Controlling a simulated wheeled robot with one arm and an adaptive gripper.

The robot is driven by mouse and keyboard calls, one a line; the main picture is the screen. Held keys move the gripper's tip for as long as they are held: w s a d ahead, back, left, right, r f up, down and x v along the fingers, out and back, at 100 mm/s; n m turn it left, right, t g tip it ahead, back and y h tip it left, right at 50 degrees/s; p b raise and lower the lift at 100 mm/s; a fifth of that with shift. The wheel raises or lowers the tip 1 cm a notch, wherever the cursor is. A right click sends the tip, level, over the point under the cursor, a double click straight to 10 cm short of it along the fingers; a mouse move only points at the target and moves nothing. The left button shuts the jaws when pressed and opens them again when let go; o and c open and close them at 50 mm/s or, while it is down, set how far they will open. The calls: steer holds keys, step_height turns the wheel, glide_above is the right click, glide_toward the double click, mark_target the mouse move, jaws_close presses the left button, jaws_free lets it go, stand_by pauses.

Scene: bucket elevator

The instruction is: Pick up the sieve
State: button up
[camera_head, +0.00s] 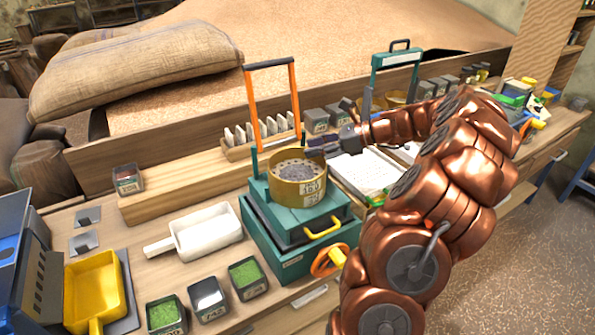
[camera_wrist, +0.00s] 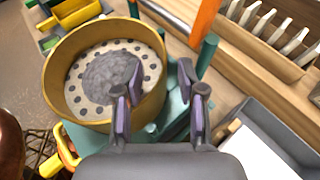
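The sieve (camera_head: 312,190) is a round brass-coloured pan with a label on its side. It sits upright on a teal machine (camera_head: 290,258). In the wrist view the sieve (camera_wrist: 70,112) shows a pale perforated floor with a grey heap on it. My gripper (camera_head: 316,147) is at the sieve's back right rim in the head view. In the wrist view my gripper (camera_wrist: 162,98) is open, with one finger overlapping the sieve's inside and the other outside its wall. The wall shows between them; I cannot tell whether either finger touches it.
A white scoop (camera_head: 208,232) lies left of the machine, and small boxes of green material (camera_head: 247,276) stand in front. White papers (camera_head: 362,172) lie to the right. A rack of pale plates (camera_wrist: 285,35) is close by.

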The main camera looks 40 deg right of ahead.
mark_target(292, 153)
steer(key=p+x, duration=0.1)
steer(key=x, duration=0.3)
steer(key=shift+w+a+f, duration=0.1)
steer(key=shift+w+a, duration=0.05)
steer(key=shift+a, duration=0.1)
steer(key=shift+c, duration=0.2)
jaws_close()
